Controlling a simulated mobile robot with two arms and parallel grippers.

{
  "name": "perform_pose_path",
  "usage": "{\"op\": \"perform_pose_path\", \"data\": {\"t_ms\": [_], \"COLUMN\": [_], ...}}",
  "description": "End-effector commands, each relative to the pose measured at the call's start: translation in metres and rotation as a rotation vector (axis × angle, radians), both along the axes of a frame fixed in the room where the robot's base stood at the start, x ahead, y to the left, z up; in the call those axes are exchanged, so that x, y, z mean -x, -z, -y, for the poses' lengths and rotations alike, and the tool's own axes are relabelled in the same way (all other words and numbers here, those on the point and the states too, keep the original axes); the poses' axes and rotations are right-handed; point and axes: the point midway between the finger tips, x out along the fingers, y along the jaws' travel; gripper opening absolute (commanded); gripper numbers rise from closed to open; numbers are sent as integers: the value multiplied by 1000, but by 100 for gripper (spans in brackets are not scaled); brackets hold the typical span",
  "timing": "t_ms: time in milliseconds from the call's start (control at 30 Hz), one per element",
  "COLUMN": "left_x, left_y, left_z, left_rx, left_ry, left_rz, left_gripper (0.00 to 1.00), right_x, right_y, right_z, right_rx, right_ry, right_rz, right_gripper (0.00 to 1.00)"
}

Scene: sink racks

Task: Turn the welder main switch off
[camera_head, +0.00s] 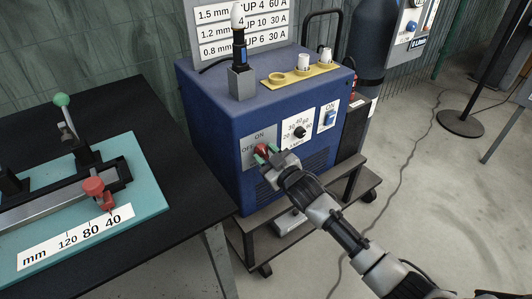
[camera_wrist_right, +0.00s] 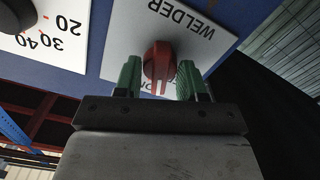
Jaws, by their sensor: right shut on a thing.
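The blue welder (camera_head: 215,125) stands on a cart, and its grey switch plate (camera_head: 248,141) carries the labels OFF and ON. The main switch is a red rotary knob (camera_head: 262,149) on that plate. In the right wrist view the red knob (camera_wrist_right: 158,60) sits between the green fingers, below the upside-down word WELDER. My right gripper (camera_head: 266,153) reaches in from the lower right and is shut on the knob. The fingers hide part of the plate, and I cannot tell exactly which label the knob points to. My left gripper is out of view.
A current dial (camera_head: 299,132) and a blue rocker switch (camera_head: 329,117) are right of the knob. A yellow holder (camera_head: 300,75) and a torch (camera_head: 240,75) stand on top. A dark table (camera_head: 110,110) with a teal cutting jig (camera_head: 145,190) is at left. Floor at right is mostly clear.

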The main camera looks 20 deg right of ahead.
Motion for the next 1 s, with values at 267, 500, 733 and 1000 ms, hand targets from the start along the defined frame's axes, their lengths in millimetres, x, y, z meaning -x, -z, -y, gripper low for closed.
{"op": "perform_pose_path", "data": {"t_ms": [267, 500, 733, 1000], "left_x": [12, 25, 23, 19], "left_y": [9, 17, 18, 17], "left_z": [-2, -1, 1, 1], "left_rx": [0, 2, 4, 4], "left_ry": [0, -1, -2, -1], "left_rz": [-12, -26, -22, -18], "left_gripper": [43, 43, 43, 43], "right_x": [0, 0, 0, 0], "right_y": [-1, 0, 0, 0], "right_z": [0, 0, 0, 0], "right_rx": [230, 492, 520, 517], "right_ry": [-1, -1, -1, 0], "right_rz": [83, 177, 188, 187], "right_gripper": [12, 12, 12, 47]}}
